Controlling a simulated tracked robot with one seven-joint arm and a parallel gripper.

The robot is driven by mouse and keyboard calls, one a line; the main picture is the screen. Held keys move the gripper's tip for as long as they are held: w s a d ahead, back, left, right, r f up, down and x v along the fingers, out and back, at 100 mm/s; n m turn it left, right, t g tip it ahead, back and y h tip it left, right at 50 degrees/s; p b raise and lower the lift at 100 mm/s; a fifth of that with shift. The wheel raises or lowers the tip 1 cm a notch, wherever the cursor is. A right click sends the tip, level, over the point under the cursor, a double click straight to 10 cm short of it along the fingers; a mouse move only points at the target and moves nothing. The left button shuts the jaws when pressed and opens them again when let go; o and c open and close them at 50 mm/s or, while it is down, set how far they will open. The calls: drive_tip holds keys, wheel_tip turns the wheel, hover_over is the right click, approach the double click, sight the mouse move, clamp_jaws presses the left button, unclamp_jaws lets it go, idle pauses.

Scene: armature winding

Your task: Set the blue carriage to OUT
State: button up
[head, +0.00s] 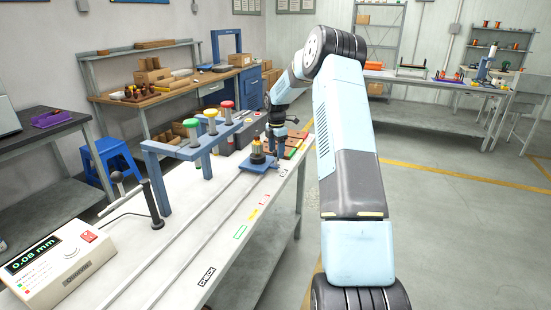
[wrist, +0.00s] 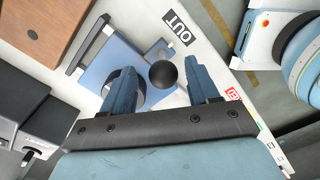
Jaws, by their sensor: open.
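The blue carriage (head: 251,166) sits on the bench rails at the far end and bears an upright part with a coppery, yellowish body (head: 257,150). In the wrist view the carriage plate (wrist: 103,72) lies left of centre. Its black ball knob (wrist: 163,74) shows between the two fingers of my gripper (wrist: 160,70). My gripper is open around the knob; contact with either finger cannot be told. The OUT label (wrist: 178,28) lies on the bench just beyond the knob side of the carriage. In the head view my gripper (head: 277,142) is just behind the carriage.
Three posts with red, yellow and green caps stand on a blue frame (head: 163,158) left of the rails. A gauge box (head: 60,265) reads 0.08 mm at the near end. The CHECK label (head: 206,277) is on the near bench edge. The rails between are clear.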

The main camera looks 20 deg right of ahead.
wheel_tip(320, 180, up, 9)
drive_tip(key=shift+f, duration=0.1)
idle(0.7)
drive_tip(key=s+a+r+m+t+h, duration=0.1)
drive_tip(key=s+a+r+m, duration=0.5)
drive_tip(key=s+r, duration=0.45)
drive_tip(key=s+a+r+m+t, duration=0.1)
drive_tip(key=s+a+r+m, duration=0.2)
drive_tip(key=s+a+r, duration=0.75)
drive_tip(key=s+a+f+m+t, duration=0.1)
drive_tip(key=s+m, duration=0.4)
drive_tip(key=s, duration=0.9)
drive_tip(key=s+a+f+m+t+y, duration=0.1)
drive_tip(key=s+m, duration=0.4)
drive_tip(key=s, duration=1)
drive_tip(key=shift+a+f+m+t, duration=0.4)
drive_tip(key=shift+f+t, duration=0.3)
drive_tip(key=shift+t, duration=0.1)
